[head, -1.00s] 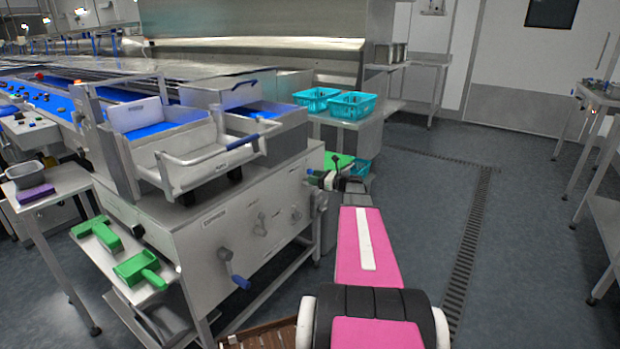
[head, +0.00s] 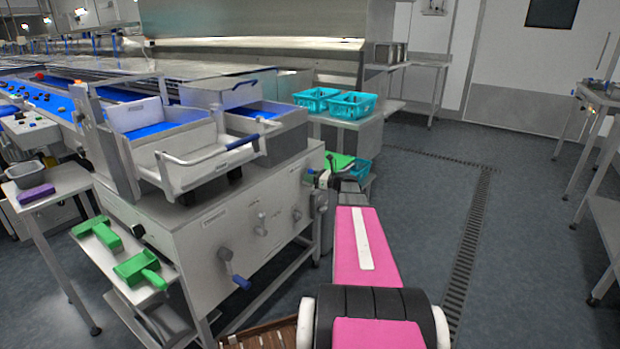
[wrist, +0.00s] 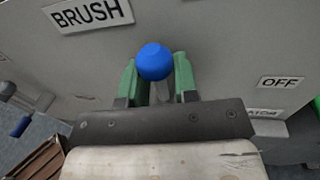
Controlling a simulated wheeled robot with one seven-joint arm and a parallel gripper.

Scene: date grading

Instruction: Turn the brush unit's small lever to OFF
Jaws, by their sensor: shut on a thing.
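The small lever's round blue knob (wrist: 155,59) shows in the wrist view, with a pale stem below it. My gripper (wrist: 155,76) has its green fingers on both sides of the knob and stem, shut on the lever. The BRUSH label (wrist: 88,14) is above and left of the knob on the grey panel. The OFF label (wrist: 281,82) is to the right and a little lower. The lever's pivot is hidden behind my gripper. In the head view my gripper is at the right end of the grey machine (head: 200,255), too small to make out its fingers.
A crank with a blue handle (head: 241,282) sticks out of the machine's front. Green scoops (head: 140,268) lie on a low shelf. Turquoise baskets (head: 352,105) stand behind the machine. The floor to the right of my arm is clear, with a drain grate (head: 470,230).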

